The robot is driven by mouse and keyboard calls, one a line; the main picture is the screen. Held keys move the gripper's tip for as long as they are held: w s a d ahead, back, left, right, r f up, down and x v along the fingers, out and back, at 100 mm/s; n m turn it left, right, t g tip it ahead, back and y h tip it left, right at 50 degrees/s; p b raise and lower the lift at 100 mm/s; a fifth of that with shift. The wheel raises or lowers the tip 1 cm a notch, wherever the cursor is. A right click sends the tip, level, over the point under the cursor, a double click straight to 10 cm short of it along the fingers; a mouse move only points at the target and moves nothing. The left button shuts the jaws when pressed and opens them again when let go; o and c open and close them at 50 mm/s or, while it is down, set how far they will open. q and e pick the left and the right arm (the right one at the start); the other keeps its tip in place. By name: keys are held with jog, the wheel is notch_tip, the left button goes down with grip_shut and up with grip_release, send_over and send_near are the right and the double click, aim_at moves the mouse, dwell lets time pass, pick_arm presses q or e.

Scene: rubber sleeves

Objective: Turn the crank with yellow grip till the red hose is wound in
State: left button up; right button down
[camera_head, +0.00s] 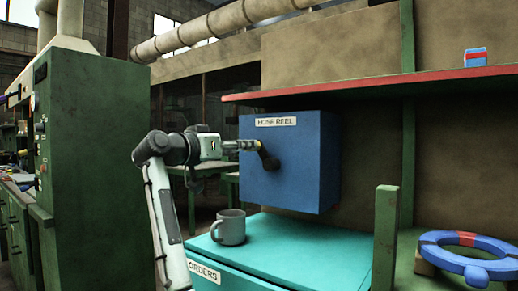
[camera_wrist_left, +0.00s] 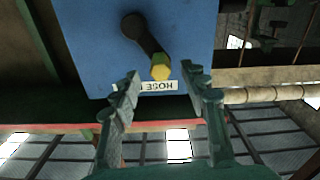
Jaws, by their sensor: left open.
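The blue hose reel box (camera_head: 305,175), labelled HOSE REEL, hangs above a teal surface. Its dark crank (camera_head: 268,161) sits on the box face, and in the left wrist view the crank arm (camera_wrist_left: 145,36) runs from its hub to the yellow grip (camera_wrist_left: 161,69). My left gripper (camera_head: 244,146) is at the yellow grip in the head view. In the left wrist view the left gripper (camera_wrist_left: 162,78) is open, with the yellow grip between or just beyond its fingertips; contact cannot be told. No red hose is recognisable. My right gripper is not in view.
A grey mug (camera_head: 229,228) stands on the teal ORDERS cabinet (camera_head: 300,250) below the box. A green post (camera_head: 385,235) and a blue ring (camera_head: 470,242) with a red band are at right. A red-edged shelf (camera_head: 370,88) lies above. A green machine cabinet (camera_head: 95,150) stands at left.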

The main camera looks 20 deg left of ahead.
aim_at(257, 152)
pick_arm(q)
jog(key=p+x, duration=0.1)
jog(key=x, duration=0.5)
jog(key=shift+w+r, duration=0.1)
jog(key=shift+w, duration=0.05)
jog(key=shift+w+d, duration=0.2)
jog(key=shift+w, duration=0.3)
jog(key=shift+c, duration=1.4)
jog(key=c, duration=0.5)
grip_shut()
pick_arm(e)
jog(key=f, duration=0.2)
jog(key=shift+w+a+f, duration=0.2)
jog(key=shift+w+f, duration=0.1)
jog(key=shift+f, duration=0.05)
